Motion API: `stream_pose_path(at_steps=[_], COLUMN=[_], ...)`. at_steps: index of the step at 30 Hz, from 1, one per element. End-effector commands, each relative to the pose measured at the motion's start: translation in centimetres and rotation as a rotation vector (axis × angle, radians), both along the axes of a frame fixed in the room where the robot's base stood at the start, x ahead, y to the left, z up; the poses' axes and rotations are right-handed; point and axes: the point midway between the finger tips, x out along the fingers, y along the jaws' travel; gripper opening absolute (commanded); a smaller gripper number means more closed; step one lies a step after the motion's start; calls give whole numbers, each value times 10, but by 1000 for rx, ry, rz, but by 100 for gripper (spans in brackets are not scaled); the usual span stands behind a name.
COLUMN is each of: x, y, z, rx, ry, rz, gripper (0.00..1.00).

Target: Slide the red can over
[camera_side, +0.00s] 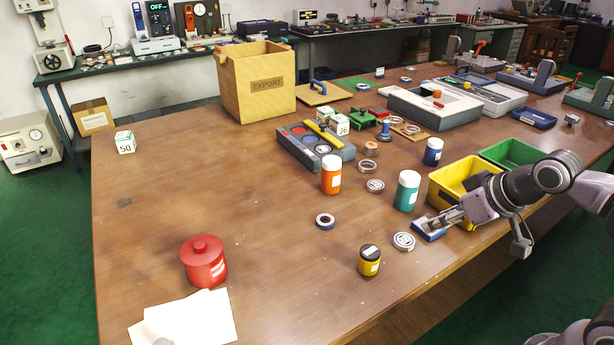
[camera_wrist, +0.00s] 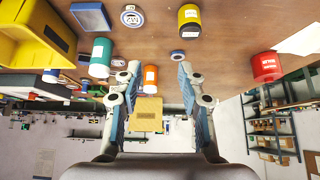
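The red can (camera_side: 204,264) is a short cylinder with a knobbed lid. It stands upright on the table at the front left in the side view, touching or close to white paper sheets. In the wrist view the red can (camera_wrist: 266,68) is at the upper right, outside the span of the fingers. My gripper (camera_side: 438,218) is at the right of the table in the side view, near a blue box and far from the can. In the wrist view my gripper (camera_wrist: 158,72) has its two fingers wide apart with nothing held between them.
White paper (camera_side: 190,320) lies in front of the can. Yellow jar (camera_side: 369,260), blue ring (camera_side: 325,221), orange bottle (camera_side: 331,175) and teal bottle (camera_side: 407,190) stand between can and gripper. A yellow bin (camera_side: 440,192) is beside the gripper. The table's left part is mostly clear.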

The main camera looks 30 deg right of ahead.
Motion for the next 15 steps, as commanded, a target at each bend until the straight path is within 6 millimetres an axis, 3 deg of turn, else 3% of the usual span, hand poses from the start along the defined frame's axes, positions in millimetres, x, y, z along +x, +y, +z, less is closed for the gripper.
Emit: stream_pose_path(at_steps=[1, 5, 10, 15], x=[0, 2, 22, 57], y=[0, 2, 16, 41], z=[0, 2, 13, 28], rx=[0, 1, 9, 25], ry=[0, 4, 33, 70], rz=[0, 11, 95, 248], gripper=[40, 2, 0, 0])
